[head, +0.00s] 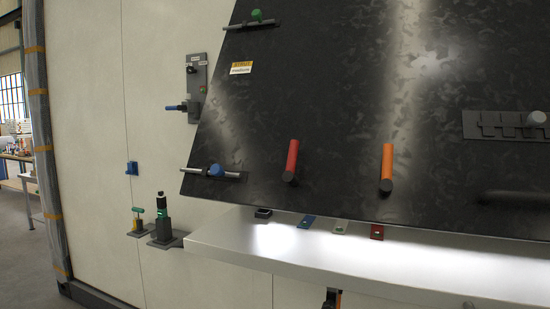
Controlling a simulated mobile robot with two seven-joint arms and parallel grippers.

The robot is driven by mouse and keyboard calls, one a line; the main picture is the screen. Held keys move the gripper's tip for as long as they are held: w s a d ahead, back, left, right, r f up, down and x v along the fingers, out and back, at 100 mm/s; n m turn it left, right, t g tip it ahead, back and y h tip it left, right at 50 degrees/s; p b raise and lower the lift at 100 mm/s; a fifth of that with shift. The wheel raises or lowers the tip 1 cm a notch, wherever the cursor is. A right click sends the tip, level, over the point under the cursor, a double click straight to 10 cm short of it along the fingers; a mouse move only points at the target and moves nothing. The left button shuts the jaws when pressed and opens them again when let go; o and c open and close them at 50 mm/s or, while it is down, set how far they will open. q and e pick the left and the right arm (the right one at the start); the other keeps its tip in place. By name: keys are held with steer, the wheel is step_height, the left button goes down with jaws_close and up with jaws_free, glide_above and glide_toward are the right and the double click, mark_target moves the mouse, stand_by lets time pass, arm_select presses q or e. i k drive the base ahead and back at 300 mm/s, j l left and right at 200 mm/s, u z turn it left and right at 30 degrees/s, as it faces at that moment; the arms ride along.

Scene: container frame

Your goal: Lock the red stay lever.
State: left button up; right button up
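A red lever (292,158) is on the lower part of the large dark panel (335,75), left of centre in the head view. Its red grip points up with a slight lean to the right, and its dark round end is at the bottom. I cannot tell from this view whether it is locked. A similar orange lever (388,163) is to its right on the same panel. Neither of my grippers shows in the head view, and nothing touches the red lever.
A white shelf (350,262) runs below the panel, with several small coloured plates, one blue (307,222) and one red (377,232). Rods with a blue knob (216,170) and a green knob (257,15) are at the panel's left edge. A green-and-black device (162,222) stands left of the shelf.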

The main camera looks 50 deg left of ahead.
mark_target(288, 176)
steer(key=u, duration=1.45)
steer(key=k, duration=0.3)
steer(key=k+z, duration=0.2)
steer(key=z, duration=0.15)
steer(key=k+z, duration=0.15)
steer(key=z, duration=2.95)
steer(key=k+j, duration=0.35)
steer(key=j, duration=0.15)
steer(key=k+j, duration=0.3)
steer(key=j, duration=0.15)
steer(key=k+j+z, duration=0.1)
steer(key=k+j, duration=0.25)
steer(key=j, duration=0.15)
